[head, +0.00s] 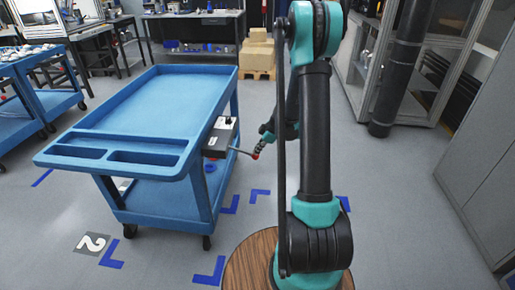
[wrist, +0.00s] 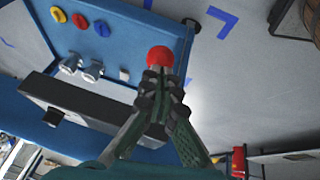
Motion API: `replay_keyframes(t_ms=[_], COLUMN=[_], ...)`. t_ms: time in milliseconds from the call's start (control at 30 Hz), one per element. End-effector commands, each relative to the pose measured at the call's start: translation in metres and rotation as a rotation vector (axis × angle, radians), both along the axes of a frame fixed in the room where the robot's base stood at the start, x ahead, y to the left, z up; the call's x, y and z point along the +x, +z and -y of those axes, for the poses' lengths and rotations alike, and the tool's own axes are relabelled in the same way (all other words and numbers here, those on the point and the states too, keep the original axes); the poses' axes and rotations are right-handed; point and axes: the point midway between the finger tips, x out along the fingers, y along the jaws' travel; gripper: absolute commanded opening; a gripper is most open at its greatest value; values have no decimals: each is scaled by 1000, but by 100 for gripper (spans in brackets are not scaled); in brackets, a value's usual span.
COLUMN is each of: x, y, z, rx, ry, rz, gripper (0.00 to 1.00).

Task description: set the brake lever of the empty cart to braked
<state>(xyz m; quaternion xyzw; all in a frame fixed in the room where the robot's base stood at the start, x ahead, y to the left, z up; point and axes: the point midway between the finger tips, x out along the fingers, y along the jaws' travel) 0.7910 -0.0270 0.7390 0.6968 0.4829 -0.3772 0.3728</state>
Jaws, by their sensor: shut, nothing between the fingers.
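The blue cart (head: 160,95) stands left of my arm, with a bare top tray. A dark box (head: 222,135) is mounted on its right side; a thin lever (head: 240,151) with a red knob (head: 256,156) sticks out from it to the right. My gripper (head: 259,150) is at the knob end. In the wrist view the red knob (wrist: 160,58) sits just beyond the tips of my gripper (wrist: 159,84), whose fingers are together and empty. I cannot tell whether they touch the knob. The lever's shaft is hidden there behind the fingers.
Another blue cart (head: 45,80) with items on top stands at the far left. Blue corner marks (head: 209,272) lie on the grey floor. A dark column (head: 395,80) and cabinets stand to the right.

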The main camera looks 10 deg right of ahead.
Motion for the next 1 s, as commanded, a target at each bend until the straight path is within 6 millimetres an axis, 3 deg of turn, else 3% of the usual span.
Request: replay_keyframes(t_ms=[400, 1000], x=[1, 1], y=[-21, -22], z=[-2, -3], rx=[-2, -3], ry=[0, 1], rz=[-1, -2], gripper=[0, 0])
